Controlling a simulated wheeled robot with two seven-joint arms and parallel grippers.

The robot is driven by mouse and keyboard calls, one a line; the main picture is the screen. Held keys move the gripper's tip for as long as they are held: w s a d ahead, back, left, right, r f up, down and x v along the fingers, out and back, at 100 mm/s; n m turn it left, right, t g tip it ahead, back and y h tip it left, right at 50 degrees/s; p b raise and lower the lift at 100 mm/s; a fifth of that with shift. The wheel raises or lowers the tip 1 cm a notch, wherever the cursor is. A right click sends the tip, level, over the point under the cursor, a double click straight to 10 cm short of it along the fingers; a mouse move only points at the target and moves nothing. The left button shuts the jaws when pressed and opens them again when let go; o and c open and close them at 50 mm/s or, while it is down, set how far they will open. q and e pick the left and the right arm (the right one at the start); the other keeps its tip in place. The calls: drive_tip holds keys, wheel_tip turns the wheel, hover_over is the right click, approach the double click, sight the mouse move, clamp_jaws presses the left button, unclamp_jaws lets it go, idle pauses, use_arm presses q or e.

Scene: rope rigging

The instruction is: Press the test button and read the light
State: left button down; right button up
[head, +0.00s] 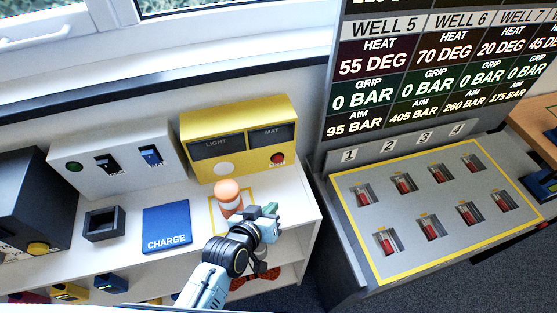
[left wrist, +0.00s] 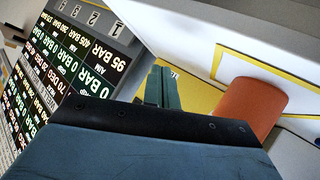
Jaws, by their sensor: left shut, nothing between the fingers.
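The yellow test box (head: 240,120) stands at the back of the white bench. Its face has a dark LIGHT panel above a pale round lamp (head: 224,169), and a MAT panel above a red button (head: 278,159). The lamp looks whitish, with no clear colour. My left gripper (head: 270,211) is shut and empty, in front of the box and below the red button, apart from it. It also shows in the left wrist view (left wrist: 159,86), beside an orange cylinder (left wrist: 252,106). A dark form at the head view's right edge may be my right gripper; its fingers are unclear.
An orange-and-white piece (head: 229,199) stands on a yellow-outlined square, close beside my left gripper. A blue CHARGE pad (head: 166,227), a dark open box (head: 104,224) and a white switch box (head: 115,150) are to the left. A grey lever console (head: 385,195) stands right.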

sight(278, 159)
use_arm(q)
drive_tip(key=w+d, duration=0.1)
drive_tip(key=w+d+t, duration=0.1)
drive_tip(key=d, duration=0.1)
drive_tip(key=d+t, duration=0.1)
drive_tip(key=shift+w+d+r+n+h, duration=0.15)
drive_tip(key=shift+w+d+n+h, duration=0.15)
drive_tip(key=shift+w+n+h, duration=0.1)
drive_tip(key=w+b, duration=0.1)
drive_tip(key=w, duration=0.1)
drive_tip(key=w+a+b, duration=0.1)
drive_tip(key=w, duration=0.1)
drive_tip(key=w+a+b, duration=0.1)
drive_tip(key=w, duration=0.2)
drive_tip(key=shift+a+b, duration=0.2)
drive_tip(key=shift+b, duration=0.2)
drive_tip(key=shift+w+a, duration=0.2)
drive_tip(key=shift+w, duration=0.5)
idle(1.1)
drive_tip(key=shift+w+a, duration=0.15)
drive_tip(key=shift+w, duration=0.25)
